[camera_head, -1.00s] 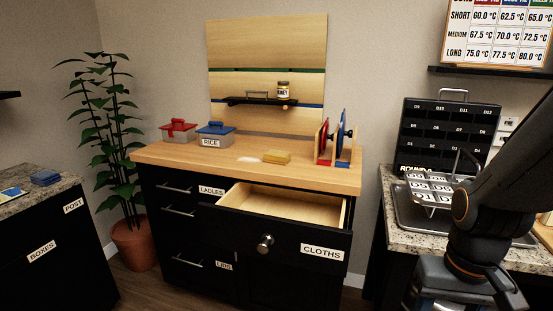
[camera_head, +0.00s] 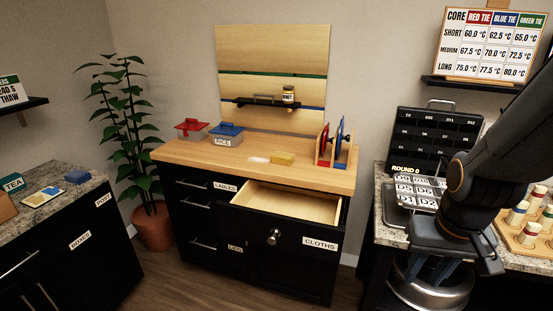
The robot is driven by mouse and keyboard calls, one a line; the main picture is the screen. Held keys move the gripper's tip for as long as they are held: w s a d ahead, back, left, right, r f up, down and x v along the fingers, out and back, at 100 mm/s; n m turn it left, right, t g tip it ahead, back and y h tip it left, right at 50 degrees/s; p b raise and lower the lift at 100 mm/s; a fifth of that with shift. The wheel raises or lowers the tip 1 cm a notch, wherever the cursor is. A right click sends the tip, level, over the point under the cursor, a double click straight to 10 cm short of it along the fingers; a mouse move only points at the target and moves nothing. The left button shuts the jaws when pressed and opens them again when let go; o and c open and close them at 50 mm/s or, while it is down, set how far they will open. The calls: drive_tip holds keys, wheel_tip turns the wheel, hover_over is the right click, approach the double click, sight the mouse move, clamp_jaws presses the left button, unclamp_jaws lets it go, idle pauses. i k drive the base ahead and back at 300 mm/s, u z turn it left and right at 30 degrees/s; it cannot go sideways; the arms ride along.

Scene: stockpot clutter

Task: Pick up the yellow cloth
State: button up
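My arm comes in from the right edge. Its end, where my gripper (camera_head: 430,268) seems to be, hangs low at the right, well apart from the yellow block.
A red-lidded box (camera_head: 192,130) and a blue-lidded box labelled RICE (camera_head: 226,135) stand left of the block. Red and blue upright boards (camera_head: 332,150) stand right of it. A granite counter with a black rack (camera_head: 432,140) is at right. Floor is free at front left.

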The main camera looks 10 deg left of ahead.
sight(285, 158)
drive_tip(key=z, duration=0.05)
drive_tip(key=k, duration=0.4)
drive_tip(key=u, duration=0.95)
drive_tip(key=i, duration=0.65)
drive_tip(key=u, duration=0.65)
drive_tip(key=i, duration=0.75)
drive_tip(key=z, duration=0.65)
drive_tip(key=i, duration=0.8)
drive_tip(key=z, duration=0.7)
